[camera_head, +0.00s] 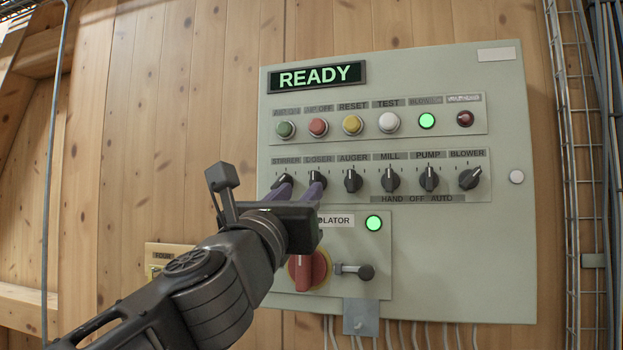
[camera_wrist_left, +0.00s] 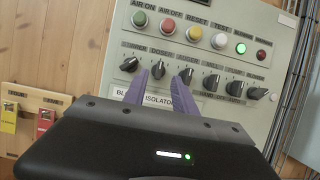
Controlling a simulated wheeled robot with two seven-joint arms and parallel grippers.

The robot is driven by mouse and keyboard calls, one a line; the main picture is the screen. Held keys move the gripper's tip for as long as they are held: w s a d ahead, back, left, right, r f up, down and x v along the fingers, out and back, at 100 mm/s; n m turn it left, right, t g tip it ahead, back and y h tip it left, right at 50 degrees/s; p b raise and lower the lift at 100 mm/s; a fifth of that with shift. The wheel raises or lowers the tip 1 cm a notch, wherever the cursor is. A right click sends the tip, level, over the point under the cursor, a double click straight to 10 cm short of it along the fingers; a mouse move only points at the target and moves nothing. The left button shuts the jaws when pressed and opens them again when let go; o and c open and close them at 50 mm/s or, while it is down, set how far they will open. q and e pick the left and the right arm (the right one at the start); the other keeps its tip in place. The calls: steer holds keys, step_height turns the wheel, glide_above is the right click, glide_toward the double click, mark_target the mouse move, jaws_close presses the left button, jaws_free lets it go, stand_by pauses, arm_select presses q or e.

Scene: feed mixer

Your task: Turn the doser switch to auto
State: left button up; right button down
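The doser switch (camera_head: 316,177) is a black knob, second from the left in the row on the grey panel. Its upper part looks about upright in the head view; its lower part is covered by a finger. In the left wrist view the doser knob (camera_wrist_left: 158,69) appears between the fingertips. My left gripper (camera_head: 300,188) is open and empty, with two purple fingers pointing at the panel; it also shows in the left wrist view (camera_wrist_left: 165,73). In the head view its fingers overlap the stirrer knob (camera_head: 284,180) and doser knob. Contact cannot be told. My right gripper is not in view.
Auger (camera_head: 353,180), mill and pump knobs stand upright; the blower knob (camera_head: 470,178) is turned right. Buttons and lamps (camera_head: 427,121) sit above. The display (camera_head: 317,77) reads READY. A red isolator handle (camera_head: 308,270) is below my gripper. Cable trays run at right.

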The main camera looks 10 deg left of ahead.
mark_target(313, 179)
arm_select(q)
steer(key=p+x, duration=0.2)
steer(key=x, duration=0.4)
steer(key=shift+w+r+p, duration=0.1)
steer(key=shift+w+p, duration=0.2)
steer(key=shift+w, duration=0.05)
steer(key=shift+c, duration=0.5)
jaws_close()
